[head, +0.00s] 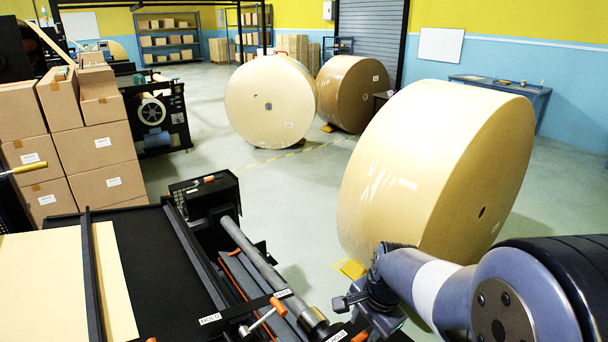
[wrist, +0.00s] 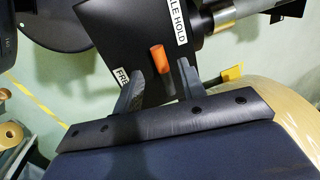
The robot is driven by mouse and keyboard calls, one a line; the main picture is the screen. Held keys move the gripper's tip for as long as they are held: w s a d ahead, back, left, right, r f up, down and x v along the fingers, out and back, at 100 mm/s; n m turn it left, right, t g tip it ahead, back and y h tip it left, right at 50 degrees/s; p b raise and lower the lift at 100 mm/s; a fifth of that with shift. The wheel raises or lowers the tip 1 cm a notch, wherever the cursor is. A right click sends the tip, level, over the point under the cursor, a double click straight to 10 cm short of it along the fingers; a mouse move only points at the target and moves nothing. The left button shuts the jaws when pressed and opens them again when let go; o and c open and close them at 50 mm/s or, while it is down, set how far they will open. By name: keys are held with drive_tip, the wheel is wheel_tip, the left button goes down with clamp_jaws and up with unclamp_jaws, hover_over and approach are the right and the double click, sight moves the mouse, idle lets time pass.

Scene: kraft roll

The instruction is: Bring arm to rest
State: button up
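My gripper (head: 348,302) is at the lower middle of the head view, at the end of my blue-grey arm. It is in front of the large kraft roll (head: 425,175) and right of the machine's roller end. In the wrist view its two fingers (wrist: 158,85) stand apart with nothing held between them. An orange-handled lever (wrist: 158,58) shows between and beyond the fingertips, with gaps on both sides. It is on a black panel (wrist: 135,30) with labels partly reading "LE HOLD" and "FRE".
The machine (head: 165,270) with its black bed and metal roller fills the lower left, with an orange-handled lever (head: 277,306) at its near end. Stacked cartons (head: 95,155) stand at left. Two more rolls (head: 268,100) stand farther back. Open floor (head: 290,205) lies between.

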sight(362, 341)
wheel_tip(362, 341, up, 7)
drive_tip(key=s, duration=0.1)
drive_tip(key=f, duration=0.3)
drive_tip(key=w+f, duration=0.1)
drive_tip(key=f, duration=0.7)
drive_tip(key=shift+w+a+f, duration=0.25)
drive_tip(key=shift+w, duration=0.05)
drive_tip(key=shift+s+d+r+n+y+b, duration=0.1)
drive_tip(key=shift+d+n+y+b, duration=0.1)
drive_tip(key=shift+n, duration=0.65)
drive_tip(key=shift+s+d+n+y+b, duration=0.1)
drive_tip(key=shift+d+n, duration=0.05)
drive_tip(key=shift+n, duration=0.7)
